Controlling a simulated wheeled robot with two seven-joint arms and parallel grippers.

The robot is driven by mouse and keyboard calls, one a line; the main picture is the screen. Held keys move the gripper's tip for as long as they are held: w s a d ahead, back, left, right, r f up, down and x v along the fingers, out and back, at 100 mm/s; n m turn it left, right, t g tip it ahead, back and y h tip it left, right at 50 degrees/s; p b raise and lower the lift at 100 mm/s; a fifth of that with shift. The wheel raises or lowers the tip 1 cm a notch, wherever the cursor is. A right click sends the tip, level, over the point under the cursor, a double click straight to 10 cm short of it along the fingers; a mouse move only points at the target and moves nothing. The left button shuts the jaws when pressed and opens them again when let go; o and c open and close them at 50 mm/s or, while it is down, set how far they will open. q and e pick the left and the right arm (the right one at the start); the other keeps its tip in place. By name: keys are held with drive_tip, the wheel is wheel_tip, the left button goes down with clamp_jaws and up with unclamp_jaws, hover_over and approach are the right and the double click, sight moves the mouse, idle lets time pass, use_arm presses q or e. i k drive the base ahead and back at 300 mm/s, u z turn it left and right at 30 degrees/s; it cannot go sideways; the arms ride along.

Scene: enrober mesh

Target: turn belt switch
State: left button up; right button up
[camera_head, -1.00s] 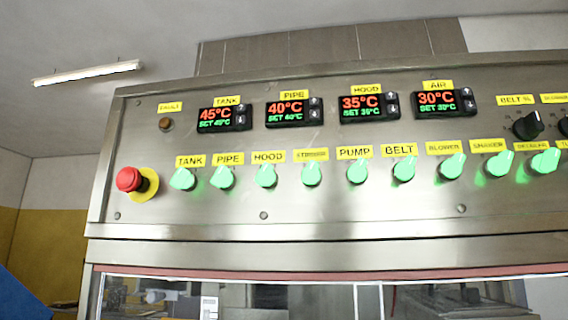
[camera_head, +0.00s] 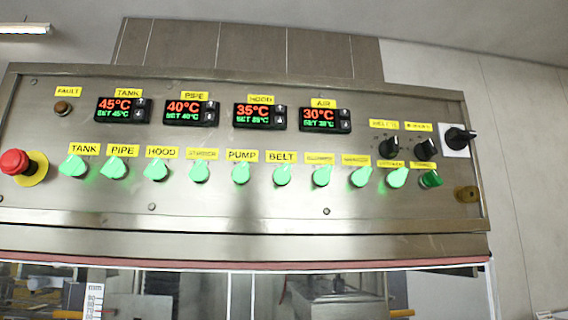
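The belt switch (camera_head: 282,176) is a green lit knob under the yellow BELT label (camera_head: 282,157), near the middle of the row of knobs on the steel control panel (camera_head: 240,215). The green pump switch (camera_head: 241,174) is to its left, and another green knob (camera_head: 321,177) is to its right. The belt knob's handle looks close to upright, but it is small in the picture. Neither of my grippers is in view.
A red emergency stop button (camera_head: 14,162) is at the panel's left. Temperature displays (camera_head: 262,115) line the upper part. Black knobs (camera_head: 390,147) and a black rotary handle (camera_head: 459,138) are at the right. Glass windows lie below the panel. Nothing blocks the panel front.

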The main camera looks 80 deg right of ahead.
sight(282, 175)
drive_tip(key=k, duration=0.7)
drive_tip(key=z, duration=0.85)
